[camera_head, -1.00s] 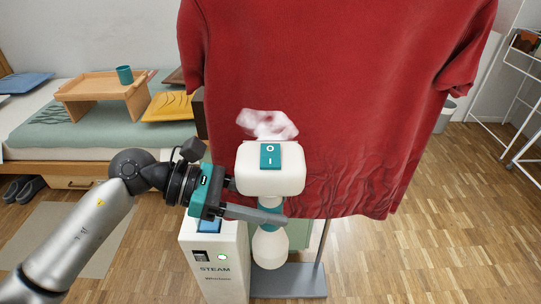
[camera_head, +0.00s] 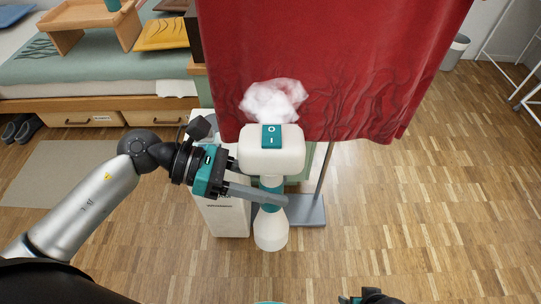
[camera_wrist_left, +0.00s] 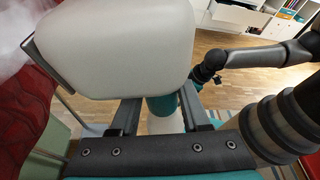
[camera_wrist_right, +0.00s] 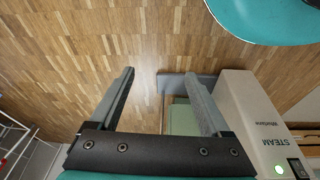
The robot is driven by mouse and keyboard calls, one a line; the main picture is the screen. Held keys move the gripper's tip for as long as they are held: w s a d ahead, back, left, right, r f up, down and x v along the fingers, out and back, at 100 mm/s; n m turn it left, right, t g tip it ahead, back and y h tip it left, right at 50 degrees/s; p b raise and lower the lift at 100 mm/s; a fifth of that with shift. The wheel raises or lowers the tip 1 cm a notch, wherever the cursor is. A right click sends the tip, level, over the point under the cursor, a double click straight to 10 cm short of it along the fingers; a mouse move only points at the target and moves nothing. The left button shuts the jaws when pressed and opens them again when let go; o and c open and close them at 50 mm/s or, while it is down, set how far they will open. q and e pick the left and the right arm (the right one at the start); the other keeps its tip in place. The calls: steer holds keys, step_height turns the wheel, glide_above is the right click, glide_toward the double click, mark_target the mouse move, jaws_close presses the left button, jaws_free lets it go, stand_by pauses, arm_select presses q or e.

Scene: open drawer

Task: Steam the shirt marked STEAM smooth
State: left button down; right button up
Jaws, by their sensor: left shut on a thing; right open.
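The red shirt (camera_head: 330,50) hangs in front of me in the head view, with wrinkles along its lower part. My left gripper (camera_head: 272,193) is shut on the handle of the white steamer head (camera_head: 285,158), which also fills the upper left view of the left wrist (camera_wrist_left: 120,45). The steamer's front is close to the shirt's lower hem, and a white steam cloud (camera_head: 273,100) rises there. The white steamer base (camera_head: 222,212) stands on the floor; in the right wrist view it (camera_wrist_right: 250,105) reads STEAM and has a lit green light. My right gripper (camera_wrist_right: 165,100) is open and empty.
A grey stand foot (camera_head: 305,210) with a pole is below the shirt. A bed with drawers (camera_head: 90,115) is at the left, with a wooden tray table (camera_head: 88,14) on it. A white wire rack (camera_head: 515,75) stands at the right.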

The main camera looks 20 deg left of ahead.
mark_target(270, 205)
arm_select(q)
steer(key=f, duration=0.1)
steer(key=s+f, duration=0.1)
steer(key=f+b, duration=0.1)
steer(key=shift+s+d+n, duration=0.25)
steer(key=shift+s+n, duration=0.05)
steer(key=shift+s, duration=0.1)
steer(key=shift+w+a+b, duration=0.2)
steer(key=shift+w+b, duration=0.05)
steer(key=shift+w, duration=0.5)
steer(key=shift+w+a+b, duration=0.2)
steer(key=shift+w+a, duration=0.05)
steer(key=shift+w, duration=0.55)
steer(key=shift+w+a+b, duration=0.2)
steer(key=shift+w+b, duration=0.05)
steer(key=shift+w, duration=0.5)
arm_select(e)
step_height(270, 205, up, 6)
steer(key=w, duration=0.1)
steer(key=shift+w+a+t, duration=0.35)
steer(key=shift+t, duration=0.05)
